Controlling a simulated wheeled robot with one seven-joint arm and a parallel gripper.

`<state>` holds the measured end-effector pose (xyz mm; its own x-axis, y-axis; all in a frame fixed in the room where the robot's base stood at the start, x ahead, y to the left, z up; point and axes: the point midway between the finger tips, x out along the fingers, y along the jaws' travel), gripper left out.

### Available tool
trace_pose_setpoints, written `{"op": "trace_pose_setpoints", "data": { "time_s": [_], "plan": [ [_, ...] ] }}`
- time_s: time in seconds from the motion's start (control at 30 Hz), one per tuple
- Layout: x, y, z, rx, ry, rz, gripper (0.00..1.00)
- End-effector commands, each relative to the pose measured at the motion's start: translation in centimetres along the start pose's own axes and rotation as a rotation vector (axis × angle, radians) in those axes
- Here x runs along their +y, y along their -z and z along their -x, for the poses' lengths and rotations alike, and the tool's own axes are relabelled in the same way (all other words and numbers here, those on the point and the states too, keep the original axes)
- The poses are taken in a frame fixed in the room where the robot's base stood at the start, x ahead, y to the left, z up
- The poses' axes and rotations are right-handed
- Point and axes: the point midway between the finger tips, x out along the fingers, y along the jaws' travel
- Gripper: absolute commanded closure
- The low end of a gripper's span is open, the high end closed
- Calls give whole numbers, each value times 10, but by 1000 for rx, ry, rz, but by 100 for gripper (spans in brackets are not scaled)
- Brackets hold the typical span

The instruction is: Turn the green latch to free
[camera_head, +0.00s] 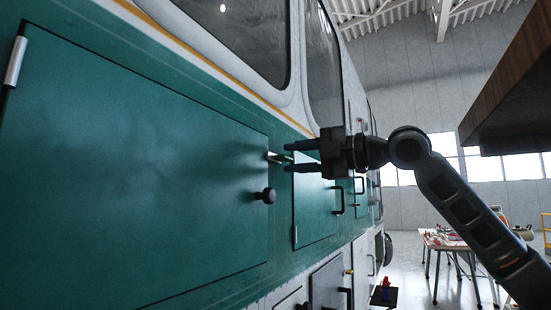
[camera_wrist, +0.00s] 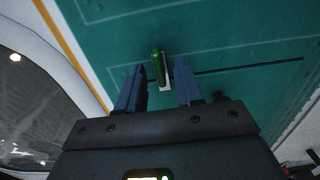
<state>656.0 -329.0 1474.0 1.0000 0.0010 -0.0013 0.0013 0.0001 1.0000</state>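The green latch (camera_wrist: 158,68) shows in the wrist view as a short green bar with a pale plate beside it, over a dark door seam. In the head view the latch (camera_head: 276,157) is a small, light-edged piece at the right edge of a large green door (camera_head: 130,165). My gripper (camera_head: 288,158) is open at the vehicle's side, with one finger above the other in the head view. In the wrist view the latch lies between the fingertips of my gripper (camera_wrist: 161,72), with a gap on each side. No contact shows.
A dark round knob (camera_head: 266,196) stands out from the door just below the latch. A smaller green door (camera_head: 315,200) with a black handle (camera_head: 339,199) is to the right. A dark wooden overhang (camera_head: 510,85) is at upper right; a table (camera_head: 450,243) stands farther back.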

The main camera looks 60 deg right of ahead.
Motion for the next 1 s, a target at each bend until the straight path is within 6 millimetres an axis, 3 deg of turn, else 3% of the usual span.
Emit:
{"op": "trace_pose_setpoints", "data": {
  "time_s": [0.4, 0.8, 1.0],
  "plan": [
    [0, -2, 4, -1, -1, 0, 64],
    [0, -1, 4, -1, 0, 0, 100],
    [0, -1, 4, -1, 0, -1, 100]
  ]
}}
